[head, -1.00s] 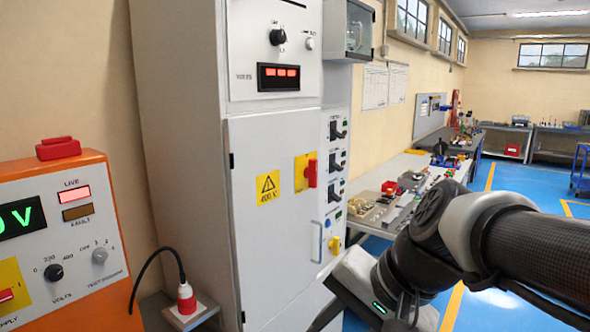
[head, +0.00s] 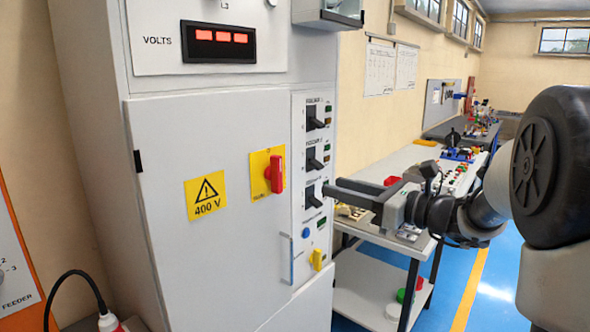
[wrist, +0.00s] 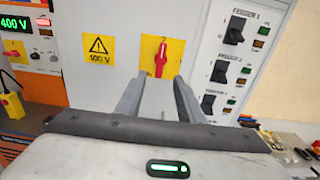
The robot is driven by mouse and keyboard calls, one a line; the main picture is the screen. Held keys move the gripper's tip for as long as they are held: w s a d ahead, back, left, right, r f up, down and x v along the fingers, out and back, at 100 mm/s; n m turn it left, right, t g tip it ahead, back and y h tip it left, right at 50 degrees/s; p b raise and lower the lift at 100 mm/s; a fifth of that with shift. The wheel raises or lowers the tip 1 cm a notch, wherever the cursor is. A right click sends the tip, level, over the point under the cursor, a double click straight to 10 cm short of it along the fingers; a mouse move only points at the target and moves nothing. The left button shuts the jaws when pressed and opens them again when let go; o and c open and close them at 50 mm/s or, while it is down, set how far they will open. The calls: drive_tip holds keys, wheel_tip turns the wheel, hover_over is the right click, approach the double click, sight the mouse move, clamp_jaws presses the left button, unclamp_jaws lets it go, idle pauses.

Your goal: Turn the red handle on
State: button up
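The red handle (head: 276,174) is upright on a yellow plate (head: 260,184) on the grey cabinet door (head: 225,250). In the wrist view the handle (wrist: 160,61) shows just beyond my fingertips, upright and slightly tilted. My gripper (head: 328,190) is to the right of the handle in the head view, in front of the switch column, its fingers pointing left. In the wrist view my gripper (wrist: 159,80) is open, with two parallel fingers apart and nothing between them. The handle lies roughly in line with the gap, apart from the fingers.
A column of black feeder switches (head: 314,158) runs along the cabinet's right side. A door pull (head: 286,260) and a yellow knob (head: 317,259) sit below. A 400 V sign (head: 206,195) is left of the handle. A workbench (head: 390,160) stands behind my arm.

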sight(280, 170)
drive_tip(key=p+x, duration=0.1)
drive_tip(key=x, duration=0.7)
drive_tip(key=p+x, duration=0.1)
drive_tip(key=x, duration=0.8)
drive_tip(key=shift+w+a+r, duration=0.1)
drive_tip(key=shift+w+r, duration=0.1)
drive_tip(key=shift+r, duration=0.05)
clamp_jaws()
